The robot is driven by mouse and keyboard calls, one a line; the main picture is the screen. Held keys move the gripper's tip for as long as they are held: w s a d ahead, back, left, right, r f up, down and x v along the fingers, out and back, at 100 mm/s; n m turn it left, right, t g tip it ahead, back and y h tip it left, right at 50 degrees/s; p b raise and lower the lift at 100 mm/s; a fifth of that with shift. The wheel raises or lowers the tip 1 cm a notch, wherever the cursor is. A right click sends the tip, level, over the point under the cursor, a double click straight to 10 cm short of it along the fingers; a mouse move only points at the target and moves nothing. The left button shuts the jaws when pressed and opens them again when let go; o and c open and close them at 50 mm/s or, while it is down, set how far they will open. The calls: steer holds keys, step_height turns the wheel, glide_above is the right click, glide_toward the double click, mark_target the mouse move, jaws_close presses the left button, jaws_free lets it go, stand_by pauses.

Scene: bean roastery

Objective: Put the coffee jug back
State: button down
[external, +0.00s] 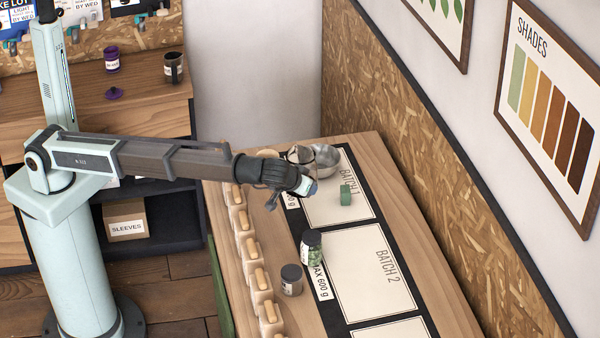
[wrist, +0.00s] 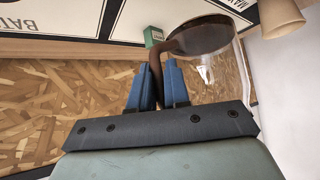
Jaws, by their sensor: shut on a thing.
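The coffee jug (wrist: 205,38) shows in the wrist view as a rounded clear vessel with a dark brown rim and a brown handle. My gripper (wrist: 158,82) has its two blue fingers shut on the brown handle. In the external view my gripper (external: 302,187) is low over the far end of the bench, beside the Batch 1 panel (external: 320,208). Shiny, glassy shapes (external: 323,160) show just behind it, and the arm hides part of them. I cannot tell whether the jug touches the bench.
A green block (external: 346,195) lies on Batch 1, close to my gripper. A jar with green contents (external: 311,248) and a dark jar (external: 291,280) stand nearer. Wooden-topped containers (external: 250,250) line the left edge. The Batch 2 panel (external: 365,275) is clear. A chipboard wall (external: 430,160) bounds the right.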

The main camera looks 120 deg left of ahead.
step_height(320, 180, down, 10)
steer(key=shift+r, duration=0.1)
steer(key=c, duration=1.1)
jaws_free()
steer(key=shift+d+r, duration=0.1)
steer(key=v, duration=1.1)
steer(key=shift+d+r, duration=0.25)
steer(key=shift+r, duration=0.05)
